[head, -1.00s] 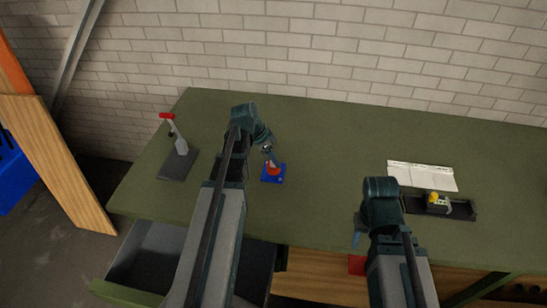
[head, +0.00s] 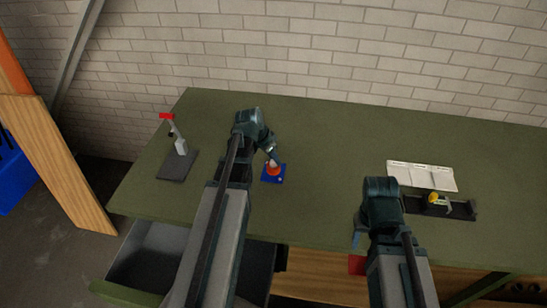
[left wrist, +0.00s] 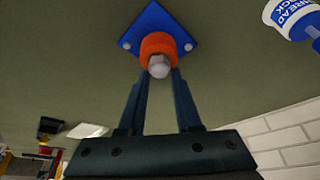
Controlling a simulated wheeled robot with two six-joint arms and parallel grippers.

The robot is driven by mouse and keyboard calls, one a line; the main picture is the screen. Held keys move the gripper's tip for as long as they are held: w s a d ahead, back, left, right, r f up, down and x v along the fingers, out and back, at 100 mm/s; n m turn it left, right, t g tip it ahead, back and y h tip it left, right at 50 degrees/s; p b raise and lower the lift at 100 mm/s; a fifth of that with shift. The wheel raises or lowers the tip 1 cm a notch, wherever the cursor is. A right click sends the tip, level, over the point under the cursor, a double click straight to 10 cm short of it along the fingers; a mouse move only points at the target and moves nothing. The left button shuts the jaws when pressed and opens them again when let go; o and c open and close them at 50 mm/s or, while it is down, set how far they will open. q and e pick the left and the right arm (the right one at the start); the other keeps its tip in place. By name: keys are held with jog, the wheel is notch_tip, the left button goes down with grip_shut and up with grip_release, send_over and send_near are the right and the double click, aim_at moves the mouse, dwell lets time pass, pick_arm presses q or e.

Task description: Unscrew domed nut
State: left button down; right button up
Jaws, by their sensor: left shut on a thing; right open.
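A blue square plate (head: 266,178) lies on the green bench, with an orange round body (head: 273,170) standing on it. In the left wrist view the plate (left wrist: 131,40) and the orange body (left wrist: 158,43) show clearly. The pale domed nut (left wrist: 158,67) sits at the end of the orange body. My left gripper (head: 272,157) is at the orange body, and its fingers (left wrist: 160,74) are shut on the domed nut. The nut cannot be made out in the head view. My right gripper (head: 357,240) is open and empty near the front edge of the bench.
A grey stand with a red-topped lever (head: 179,146) stands at the left. A white sheet (head: 423,176) and a black tray (head: 461,210) lie at the right. A labelled bottle (left wrist: 290,16) shows in the left wrist view. A drawer (head: 150,262) is open below the bench.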

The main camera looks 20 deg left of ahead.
pick_arm(q)
jog(key=shift+n, duration=0.7)
jog(key=shift+y, duration=0.3)
jog(key=n, duration=0.2)
jog(key=n+y, duration=0.1)
jog(key=n, duration=0.1)
jog(key=shift+n+t+y, duration=0.3)
jog(key=shift+n, duration=0.3)
jog(key=n+y, duration=0.1)
jog(key=n, duration=0.1)
jog(key=n+y, duration=0.1)
jog(key=n, duration=0.1)
jog(key=shift+n+g, duration=0.4)
jog(key=shift+n, duration=0.3)
